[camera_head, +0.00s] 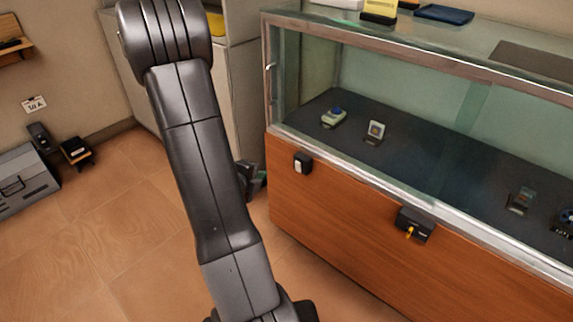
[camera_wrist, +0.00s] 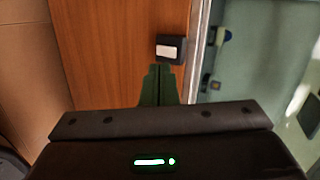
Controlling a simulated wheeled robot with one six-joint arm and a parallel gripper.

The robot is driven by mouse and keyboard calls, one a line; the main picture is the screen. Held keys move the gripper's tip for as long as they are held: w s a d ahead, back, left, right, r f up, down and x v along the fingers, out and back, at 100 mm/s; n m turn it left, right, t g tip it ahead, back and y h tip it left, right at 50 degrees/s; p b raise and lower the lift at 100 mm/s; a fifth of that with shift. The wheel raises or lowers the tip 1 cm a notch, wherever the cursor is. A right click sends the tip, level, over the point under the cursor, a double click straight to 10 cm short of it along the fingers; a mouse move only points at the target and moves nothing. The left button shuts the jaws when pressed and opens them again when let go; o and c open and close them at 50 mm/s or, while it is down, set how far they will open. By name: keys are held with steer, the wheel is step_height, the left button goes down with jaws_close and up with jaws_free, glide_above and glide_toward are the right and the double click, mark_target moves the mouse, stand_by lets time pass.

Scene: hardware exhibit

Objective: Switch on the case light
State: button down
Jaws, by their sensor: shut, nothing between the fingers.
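The display case (camera_head: 292,201) has a wood front below a glass top. A small black switch box with a white rocker (camera_head: 303,162) is on the wood at the case's left end, just under the metal rim. The same switch (camera_wrist: 170,48) shows in the wrist view, just beyond my fingertips and slightly right of them. My gripper (camera_wrist: 159,70) is shut and empty, its dark green fingers pointing at the wood just short of the switch; I cannot tell if they touch. In the head view my gripper (camera_head: 258,178) is partly hidden behind my arm, left of the case.
A second black box with an orange lever (camera_head: 413,224) is farther right on the case front. Small items stand inside behind the glass. A yellow sign (camera_head: 380,10) stands on top. The floor between is clear.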

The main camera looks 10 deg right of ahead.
steer(key=shift+s+d+f+m+g+h, duration=0.1)
steer(key=shift+s+f+m+g+h, duration=0.15)
steer(key=shift+m+h, duration=0.3)
steer(key=shift+s+d+f+m+g+h, duration=0.1)
steer(key=shift+s+m+g+h, duration=0.3)
steer(key=shift+m, duration=0.25)
steer(key=shift+w, duration=0.15)
steer(key=b, duration=0.2)
glide_toward(297, 164)
steer(key=x, duration=0.2)
steer(key=f+x, duration=0.1)
steer(key=x, duration=0.2)
steer(key=shift+w+d, duration=0.4)
steer(key=shift+d, duration=0.15)
steer(key=shift+r, duration=0.1)
